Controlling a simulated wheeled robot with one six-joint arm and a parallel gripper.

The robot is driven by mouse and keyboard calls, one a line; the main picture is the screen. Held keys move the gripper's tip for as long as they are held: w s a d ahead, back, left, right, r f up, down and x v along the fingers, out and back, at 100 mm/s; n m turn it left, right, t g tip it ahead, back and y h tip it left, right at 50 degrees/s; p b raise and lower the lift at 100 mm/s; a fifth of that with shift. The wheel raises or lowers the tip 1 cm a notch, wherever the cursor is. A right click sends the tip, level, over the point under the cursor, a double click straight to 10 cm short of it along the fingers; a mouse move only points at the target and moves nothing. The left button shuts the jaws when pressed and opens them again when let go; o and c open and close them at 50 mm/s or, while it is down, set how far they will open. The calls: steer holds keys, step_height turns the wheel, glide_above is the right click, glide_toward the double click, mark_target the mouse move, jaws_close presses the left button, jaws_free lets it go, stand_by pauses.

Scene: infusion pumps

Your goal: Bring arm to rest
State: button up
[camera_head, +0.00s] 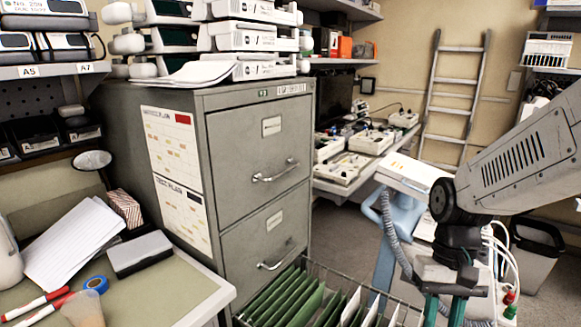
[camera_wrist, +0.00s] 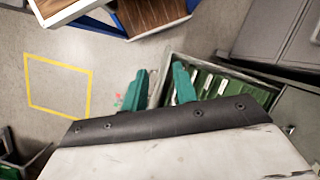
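My arm (camera_head: 530,150) reaches in from the right in the head view, with its wrist bent downward. My gripper (camera_head: 444,314) points down at the lower right, its fingertips cut off by the frame's bottom edge. In the wrist view, the two teal fingers of my gripper (camera_wrist: 159,82) stand apart with a gap between them. Nothing shows between the fingers.
A grey filing cabinet (camera_head: 258,140) stands left of the arm, with stacked pumps (camera_head: 250,40) on top. A bench with devices (camera_head: 350,160) is behind. A desk (camera_head: 180,290) is at lower left. A dark waste bin (camera_head: 535,250) stands at right. Floor with a yellow square (camera_wrist: 58,85) is clear.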

steer(key=s+r+n+t+h, duration=0.1)
steer(key=s+r+t, duration=0.4)
steer(key=s+r, duration=0.5)
steer(key=shift+d+r, duration=0.25)
steer(key=shift+r, duration=0.4)
